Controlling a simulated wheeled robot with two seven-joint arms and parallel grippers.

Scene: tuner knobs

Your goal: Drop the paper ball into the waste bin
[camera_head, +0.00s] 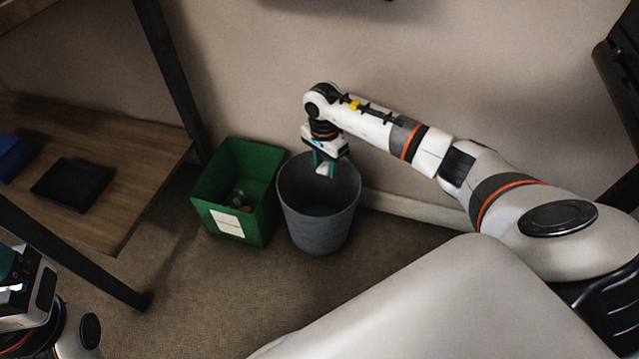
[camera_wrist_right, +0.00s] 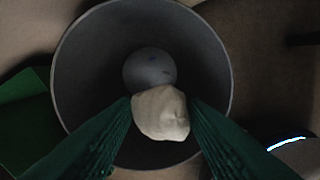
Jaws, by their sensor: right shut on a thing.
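The grey waste bin (camera_head: 318,225) stands upright on the carpet by the wall. My right gripper (camera_head: 323,166) is over the bin's mouth, pointing down. It is shut on the pale paper ball (camera_head: 325,169). In the right wrist view the paper ball (camera_wrist_right: 160,113) sits between the two green fingers, with the round rim and inside of the waste bin (camera_wrist_right: 88,75) around and below it. A rounder, paler grey patch shows deep in the bin; I cannot tell what it is. My left gripper (camera_head: 8,262) is partly cut off at the left edge, and its fingertips are not clear.
A green box (camera_head: 228,190) with a white label stands close left of the bin, with some items inside. A wooden shelf (camera_head: 125,165) with a dark flat object (camera_head: 73,184) and a blue object (camera_head: 12,155) is at the left. The wall is close behind the bin.

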